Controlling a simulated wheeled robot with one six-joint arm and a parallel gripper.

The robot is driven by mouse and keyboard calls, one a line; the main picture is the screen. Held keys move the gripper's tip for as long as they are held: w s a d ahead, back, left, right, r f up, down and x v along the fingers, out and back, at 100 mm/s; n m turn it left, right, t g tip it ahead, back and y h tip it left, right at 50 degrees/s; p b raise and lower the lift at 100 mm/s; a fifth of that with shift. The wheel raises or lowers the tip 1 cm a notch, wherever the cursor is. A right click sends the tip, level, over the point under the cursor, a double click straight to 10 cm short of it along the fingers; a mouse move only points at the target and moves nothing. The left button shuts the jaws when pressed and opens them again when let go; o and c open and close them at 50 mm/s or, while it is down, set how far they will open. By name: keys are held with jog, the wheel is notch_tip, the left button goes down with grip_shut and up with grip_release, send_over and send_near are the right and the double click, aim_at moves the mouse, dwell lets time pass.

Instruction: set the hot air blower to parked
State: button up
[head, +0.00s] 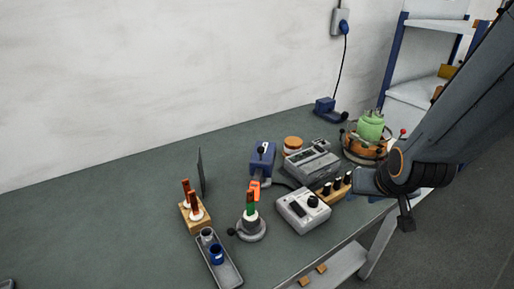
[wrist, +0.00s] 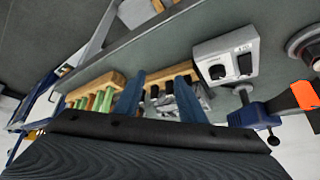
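A blue tool body with a black round detail (head: 262,158) stands mid-table in the head view; I take it for the hot air blower, though no label shows. An orange piece (head: 254,190) sits in front of it, above a round grey base (head: 250,230). In the wrist view, a blue body (wrist: 248,116) and orange piece (wrist: 304,95) show at right. A grey control box with a black knob (head: 302,210) stands beside them; it also shows in the wrist view (wrist: 226,58). My gripper (wrist: 160,95) is open and empty, right of the blower in the head view.
A wooden rack with black-topped pieces (head: 334,190) is close to my gripper. A tray with cups (head: 222,270) and a wooden block (head: 194,216) are left. The table's far left is clear.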

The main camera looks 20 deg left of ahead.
aim_at(263, 152)
jog(key=w+a+t+y, duration=0.1)
jog(key=a, duration=0.3)
jog(key=w+a+r+n+t+y+b, duration=0.1)
jog(key=w+a, duration=0.1)
jog(key=a, duration=0.2)
jog(key=w+a+t+y, duration=0.1)
jog(key=a, duration=0.3)
jog(key=shift+w+r+n+t, duration=0.2)
jog(key=shift+r+n+t, duration=0.05)
jog(key=shift+n+t, duration=0.15)
jog(key=s+a+r+t+y+b, duration=0.1)
jog(key=a+y, duration=0.1)
jog(key=a, duration=0.2)
jog(key=s+a+r+n+t+y+b, duration=0.1)
jog(key=a+y, duration=0.1)
jog(key=a, duration=0.2)
jog(key=s+a+r+n+t+y+b, duration=0.1)
jog(key=a+r+y+b, duration=0.1)
jog(key=a, duration=0.3)
jog(key=shift+a+r+y, duration=0.1)
jog(key=shift+y, duration=0.3)
jog(key=shift+w+a+f+b, duration=0.15)
jog(key=shift+a+f+b, duration=0.1)
jog(key=shift+b, duration=0.15)
jog(key=shift+w+f+y+b, duration=0.1)
jog(key=shift+w+y+b, duration=0.05)
jog(key=shift+y+b, duration=0.15)
jog(key=shift+p+x, duration=1)
jog(key=shift+x, duration=2.9)
jog(key=shift+c, duration=0.2)
